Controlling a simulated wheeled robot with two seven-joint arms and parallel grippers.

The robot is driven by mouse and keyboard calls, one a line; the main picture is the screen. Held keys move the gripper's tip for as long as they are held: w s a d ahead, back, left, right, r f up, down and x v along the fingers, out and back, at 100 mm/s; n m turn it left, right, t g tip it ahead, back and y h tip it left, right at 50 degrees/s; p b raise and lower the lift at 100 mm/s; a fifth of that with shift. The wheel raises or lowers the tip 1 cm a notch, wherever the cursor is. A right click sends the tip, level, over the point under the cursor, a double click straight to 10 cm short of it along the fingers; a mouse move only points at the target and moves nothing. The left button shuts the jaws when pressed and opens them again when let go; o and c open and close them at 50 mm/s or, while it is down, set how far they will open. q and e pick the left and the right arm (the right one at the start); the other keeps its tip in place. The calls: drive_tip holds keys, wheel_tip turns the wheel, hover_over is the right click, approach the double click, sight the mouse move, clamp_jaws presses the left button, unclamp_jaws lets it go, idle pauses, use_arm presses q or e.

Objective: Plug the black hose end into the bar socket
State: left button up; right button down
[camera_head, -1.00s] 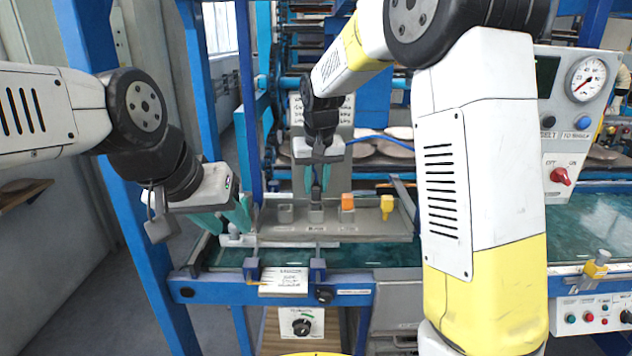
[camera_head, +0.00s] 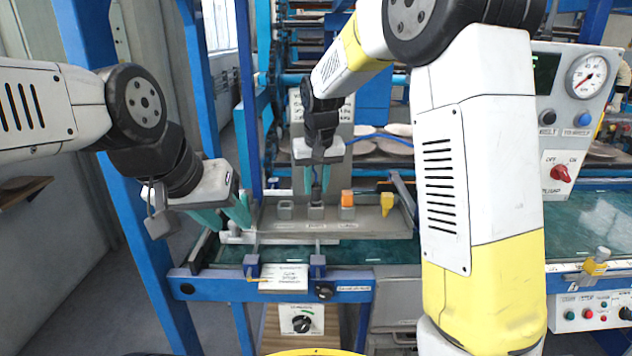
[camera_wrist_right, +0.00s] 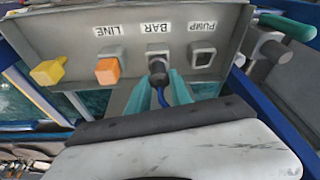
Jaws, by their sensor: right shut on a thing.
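The black hose end (camera_wrist_right: 158,72) is between the teal fingers of my right gripper (camera_wrist_right: 160,88), with a blue hose trailing from it. In the wrist view the hose end sits right at the mouth of the BAR socket (camera_wrist_right: 155,53); how deep it is in, I cannot tell. In the head view my right gripper (camera_head: 316,184) points down over the middle socket, and the black hose end (camera_head: 316,195) shows small between its fingers. My left gripper (camera_head: 225,217) is open and appears empty beside the left end of the socket tray (camera_head: 380,228).
An orange plug (camera_wrist_right: 107,71) is at the LINE socket, with a yellow piece (camera_wrist_right: 48,71) beside it. The PUMP socket (camera_wrist_right: 203,58) is empty. A dark cylindrical part (camera_wrist_right: 268,53) is beyond the panel's right end. A gauge panel (camera_head: 565,110) stands at right.

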idle(0.3)
drive_tip(key=c, duration=1.1)
unclamp_jaws()
drive_tip(key=v, duration=0.7)
drive_tip(key=shift+r, duration=0.35)
drive_tip(key=shift+s, duration=0.1)
